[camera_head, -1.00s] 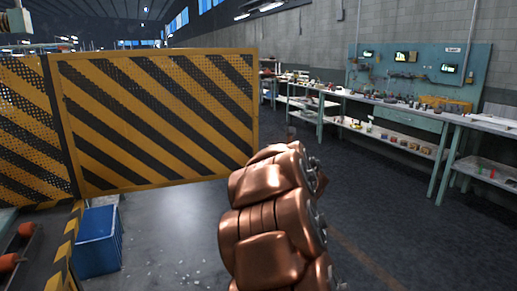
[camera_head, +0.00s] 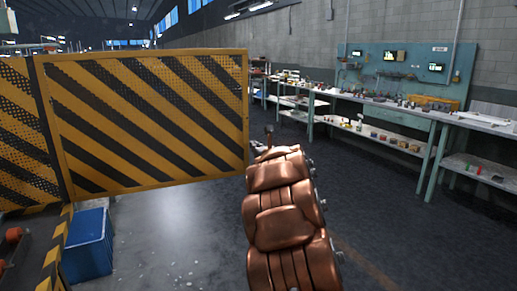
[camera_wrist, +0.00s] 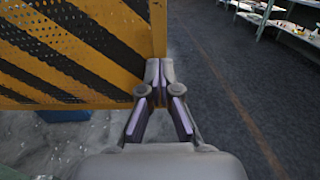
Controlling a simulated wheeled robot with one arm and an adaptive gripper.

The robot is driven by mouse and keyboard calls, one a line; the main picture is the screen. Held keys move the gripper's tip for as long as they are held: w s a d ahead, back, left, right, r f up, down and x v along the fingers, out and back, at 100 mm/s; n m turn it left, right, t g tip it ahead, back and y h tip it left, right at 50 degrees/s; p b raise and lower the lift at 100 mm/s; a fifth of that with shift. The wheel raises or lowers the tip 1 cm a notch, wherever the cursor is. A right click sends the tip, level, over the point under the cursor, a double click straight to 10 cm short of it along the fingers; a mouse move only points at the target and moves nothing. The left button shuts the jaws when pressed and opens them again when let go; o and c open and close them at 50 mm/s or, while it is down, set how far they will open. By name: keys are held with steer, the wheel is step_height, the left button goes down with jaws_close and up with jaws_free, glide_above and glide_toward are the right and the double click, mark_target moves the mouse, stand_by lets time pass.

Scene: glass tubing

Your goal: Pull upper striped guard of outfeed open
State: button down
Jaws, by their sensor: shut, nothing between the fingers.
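The striped guard (camera_head: 150,120), a yellow and black perforated panel in a yellow frame, stands upright in the head view. It joins another striped panel (camera_head: 20,130) at its left edge, and its right edge is free over the floor. In the wrist view the guard (camera_wrist: 75,45) fills the upper left. My gripper (camera_wrist: 160,68) is shut, with its fingertips together at the guard's free vertical edge. Nothing shows between the fingers, and I cannot tell whether they touch the edge. In the head view my arm mostly hides the gripper.
A blue bin (camera_head: 87,245) stands on the floor below the guard. A long workbench (camera_head: 400,108) with tools and shelves runs along the right wall. The dark floor (camera_head: 400,235) between the bench and my arm is clear.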

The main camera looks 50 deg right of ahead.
mark_target(246, 138)
steer(key=shift+p+x, duration=0.9)
steer(key=shift+x, duration=2.55)
